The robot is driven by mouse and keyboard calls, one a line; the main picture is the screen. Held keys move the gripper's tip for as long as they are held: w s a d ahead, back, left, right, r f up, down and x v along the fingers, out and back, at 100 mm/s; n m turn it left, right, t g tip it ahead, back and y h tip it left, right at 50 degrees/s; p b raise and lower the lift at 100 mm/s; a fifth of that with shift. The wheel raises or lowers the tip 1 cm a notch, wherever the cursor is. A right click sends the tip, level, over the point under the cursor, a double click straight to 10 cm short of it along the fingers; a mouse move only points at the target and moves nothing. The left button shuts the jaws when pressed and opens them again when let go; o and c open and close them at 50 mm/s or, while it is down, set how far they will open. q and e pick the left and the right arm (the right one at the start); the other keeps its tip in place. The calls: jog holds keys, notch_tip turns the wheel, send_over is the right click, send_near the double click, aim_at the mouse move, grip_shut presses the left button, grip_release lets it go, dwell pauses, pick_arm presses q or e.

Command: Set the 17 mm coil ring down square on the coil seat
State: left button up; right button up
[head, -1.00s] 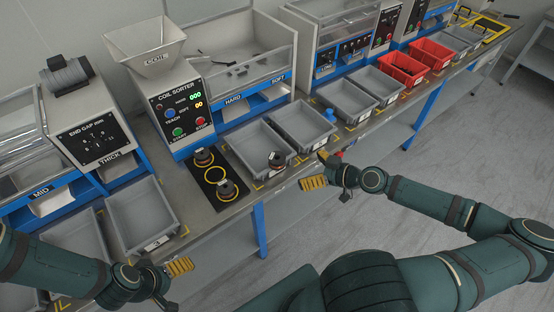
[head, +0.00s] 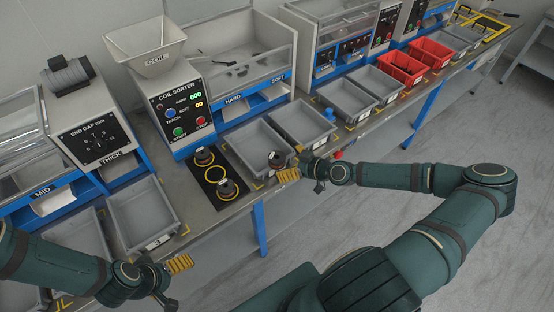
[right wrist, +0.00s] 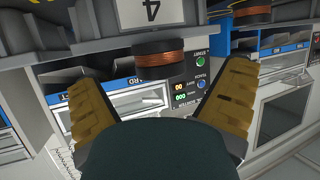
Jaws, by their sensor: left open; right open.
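A dark coil ring (head: 276,158) with copper winding is at the front corner of a grey tray. In the right wrist view this coil ring (right wrist: 157,60) shows beyond and between my open fingers, apart from both. My right gripper (head: 288,174) is open and empty just in front of it. A black plate (head: 214,174) with yellow circles bears two more dark coil pieces, one at the back (head: 203,157) and one at the front (head: 227,189). The middle circle is bare. Size marks are not readable. My left gripper (head: 180,264) is open and empty, far left.
The coil sorter (head: 182,112) stands behind the plate. Grey trays (head: 262,128) line the bench, with red trays (head: 402,82) further right. Another coil (right wrist: 250,14) shows at the top of the right wrist view. Open floor lies in front of the bench.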

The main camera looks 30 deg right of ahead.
aim_at(277, 160)
jog(key=shift+x, duration=2.25)
jog(key=shift+r, duration=0.1)
jog(key=c, duration=1.4)
